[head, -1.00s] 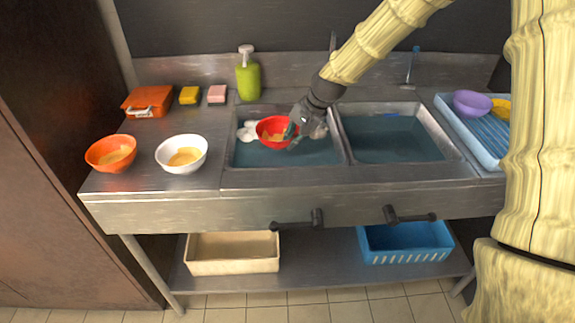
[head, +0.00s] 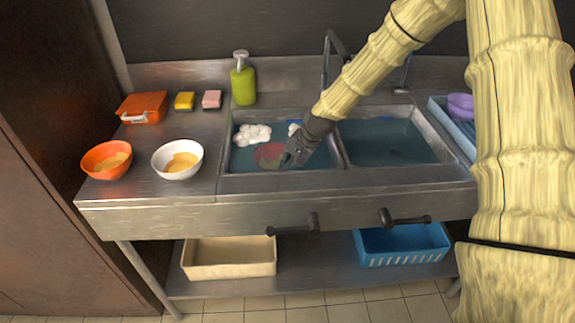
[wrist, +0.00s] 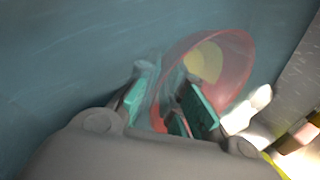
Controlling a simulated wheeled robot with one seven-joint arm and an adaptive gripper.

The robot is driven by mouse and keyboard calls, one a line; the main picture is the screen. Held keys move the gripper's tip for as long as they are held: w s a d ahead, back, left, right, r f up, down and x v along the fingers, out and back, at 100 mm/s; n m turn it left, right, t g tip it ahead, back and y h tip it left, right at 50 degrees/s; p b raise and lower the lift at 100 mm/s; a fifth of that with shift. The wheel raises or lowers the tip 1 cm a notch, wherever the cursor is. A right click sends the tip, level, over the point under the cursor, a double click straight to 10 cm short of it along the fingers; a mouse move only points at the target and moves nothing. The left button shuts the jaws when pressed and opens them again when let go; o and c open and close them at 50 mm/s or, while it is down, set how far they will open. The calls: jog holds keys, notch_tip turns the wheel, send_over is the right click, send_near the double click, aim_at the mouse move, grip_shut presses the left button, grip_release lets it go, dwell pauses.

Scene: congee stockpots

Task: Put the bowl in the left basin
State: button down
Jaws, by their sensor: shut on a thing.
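The red bowl (head: 268,155) is in the left basin (head: 226,160), tinted by the water so that it looks under the surface. In the wrist view the bowl (wrist: 237,82) is tilted and shows a yellowish patch inside. My gripper (head: 290,158) reaches down into the left basin at the bowl's right side. In the wrist view my gripper (wrist: 177,108) has its green-padded fingers on the bowl's near rim, shut on it. The fingertips are partly blurred by the water.
White foam (head: 252,134) floats behind the bowl. The right basin (head: 388,142) holds water. An orange bowl (head: 106,160) and a white bowl (head: 178,160) stand on the left counter. A green soap bottle (head: 243,82) stands behind the left basin.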

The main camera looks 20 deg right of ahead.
jog(key=c, duration=1.5)
grip_release()
jog(key=shift+c, duration=0.2)
jog(key=v, duration=1.2)
jog(key=shift+b, duration=0.3)
